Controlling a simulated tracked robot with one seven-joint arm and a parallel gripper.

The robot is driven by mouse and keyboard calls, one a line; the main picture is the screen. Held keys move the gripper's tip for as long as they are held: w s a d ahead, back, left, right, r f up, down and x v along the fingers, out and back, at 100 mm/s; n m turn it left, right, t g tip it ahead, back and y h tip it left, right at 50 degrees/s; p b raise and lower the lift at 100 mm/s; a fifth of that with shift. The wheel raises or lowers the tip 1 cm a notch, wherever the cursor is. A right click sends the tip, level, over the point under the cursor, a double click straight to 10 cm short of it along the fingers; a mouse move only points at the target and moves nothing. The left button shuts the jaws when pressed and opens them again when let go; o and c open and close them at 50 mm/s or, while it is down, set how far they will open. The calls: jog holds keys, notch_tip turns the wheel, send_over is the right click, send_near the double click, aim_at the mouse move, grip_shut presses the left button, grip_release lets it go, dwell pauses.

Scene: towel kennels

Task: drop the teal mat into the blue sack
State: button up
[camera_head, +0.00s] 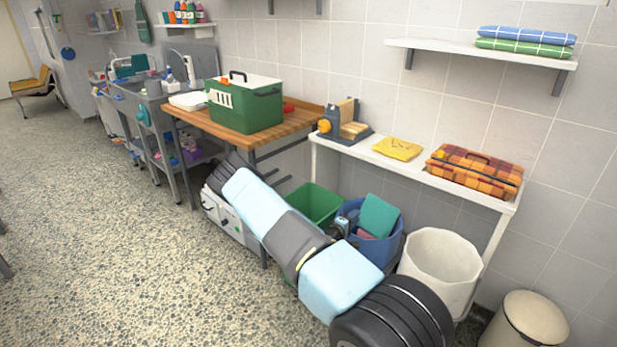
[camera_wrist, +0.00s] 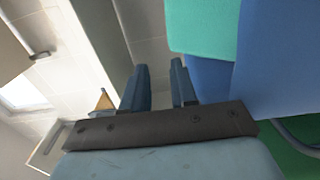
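The teal mat (camera_head: 378,217) stands tilted in the mouth of the blue sack (camera_head: 383,258), its upper part above the rim. Its lower end is hidden inside. In the wrist view the teal mat (camera_wrist: 200,25) is at the top, beside the blue sack's wall (camera_wrist: 285,70). My gripper (camera_head: 341,226) is by the left rim of the sack, apart from the mat. In the wrist view my gripper (camera_wrist: 159,66) has its two fingers spread with nothing between them.
A green bin (camera_head: 315,203) is left of the sack and a white bin (camera_head: 440,260) right of it. A pink cloth (camera_head: 366,235) lies in the sack. A white shelf table (camera_head: 400,165) stands behind. The speckled floor at left is clear.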

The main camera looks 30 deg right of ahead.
jog(key=v, duration=1.4)
jog(key=shift+d, duration=0.1)
